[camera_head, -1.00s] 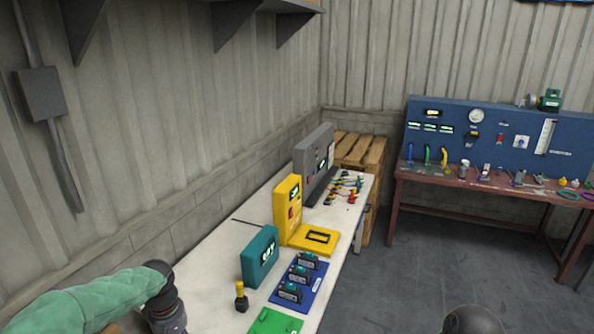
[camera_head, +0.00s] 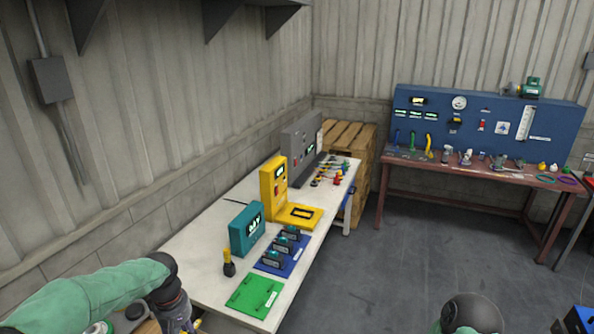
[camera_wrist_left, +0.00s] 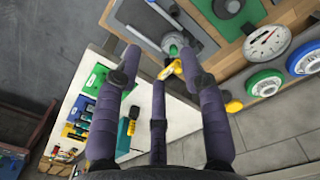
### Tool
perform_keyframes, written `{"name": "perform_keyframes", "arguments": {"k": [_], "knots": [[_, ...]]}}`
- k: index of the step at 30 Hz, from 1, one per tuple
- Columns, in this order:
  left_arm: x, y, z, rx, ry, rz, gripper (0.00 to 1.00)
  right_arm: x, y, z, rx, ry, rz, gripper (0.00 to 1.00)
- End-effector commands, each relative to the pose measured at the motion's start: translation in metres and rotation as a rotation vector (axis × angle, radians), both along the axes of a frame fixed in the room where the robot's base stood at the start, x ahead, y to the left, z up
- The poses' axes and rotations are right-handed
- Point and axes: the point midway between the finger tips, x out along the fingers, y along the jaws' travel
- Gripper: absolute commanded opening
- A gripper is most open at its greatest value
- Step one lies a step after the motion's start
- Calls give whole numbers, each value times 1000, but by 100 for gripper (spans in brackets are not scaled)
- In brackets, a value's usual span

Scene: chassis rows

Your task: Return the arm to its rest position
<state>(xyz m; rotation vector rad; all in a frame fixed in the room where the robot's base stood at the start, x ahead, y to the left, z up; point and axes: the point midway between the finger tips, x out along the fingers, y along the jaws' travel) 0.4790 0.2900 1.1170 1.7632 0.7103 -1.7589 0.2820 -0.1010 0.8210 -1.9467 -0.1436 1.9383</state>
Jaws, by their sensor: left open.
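My left arm (camera_head: 95,296) with its green sleeve comes in at the lower left of the head view. My left gripper (camera_head: 188,325) is cut off at the bottom edge there. In the left wrist view my left gripper (camera_wrist_left: 163,72) has its dark fingers spread apart and is open. A green and yellow part (camera_wrist_left: 172,62) shows between the fingers; I cannot tell its distance, and nothing is clearly gripped. My right gripper is out of view.
The white bench (camera_head: 200,283) holds a green mat (camera_head: 254,296), a blue mat (camera_head: 283,260), a teal box (camera_head: 247,229), a yellow device (camera_head: 273,184) and a grey panel (camera_head: 301,140). A wooden board with gauges (camera_wrist_left: 267,43) is near the gripper. Open floor (camera_head: 400,255) lies to the right.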

Motion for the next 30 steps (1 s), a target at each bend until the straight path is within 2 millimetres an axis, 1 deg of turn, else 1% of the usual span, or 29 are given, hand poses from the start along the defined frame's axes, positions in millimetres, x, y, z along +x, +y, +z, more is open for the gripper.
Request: {"name": "perform_keyframes", "arguments": {"k": [1,5,8,14,17,20,21,23,24,26,27,29,30], "knots": [[0,-4,-10,-8,3,-12,42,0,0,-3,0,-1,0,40],[0,-14,-31,-31,-1,-49,42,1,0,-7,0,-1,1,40],[-1,-24,-51,-53,-2,-83,42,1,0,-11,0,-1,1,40],[-7,-51,-106,-114,-11,-169,42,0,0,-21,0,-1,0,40],[-15,-70,-142,-153,-17,-221,42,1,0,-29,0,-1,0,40],[-30,-95,-190,-203,-28,-283,42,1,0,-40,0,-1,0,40],[-39,-106,-211,-226,-34,-311,42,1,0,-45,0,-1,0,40],[-54,-122,-242,-255,-45,-350,42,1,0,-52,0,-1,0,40],[-64,-132,-261,-274,-54,-373,42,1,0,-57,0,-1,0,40],[-82,-147,-288,-295,-67,-406,42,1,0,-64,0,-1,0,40],[-93,-155,-305,-307,-76,-426,42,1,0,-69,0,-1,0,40],[-113,-166,-327,-319,-89,-454,42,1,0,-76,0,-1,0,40],[-126,-173,-341,-324,-95,-470,42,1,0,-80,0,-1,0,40]]}}
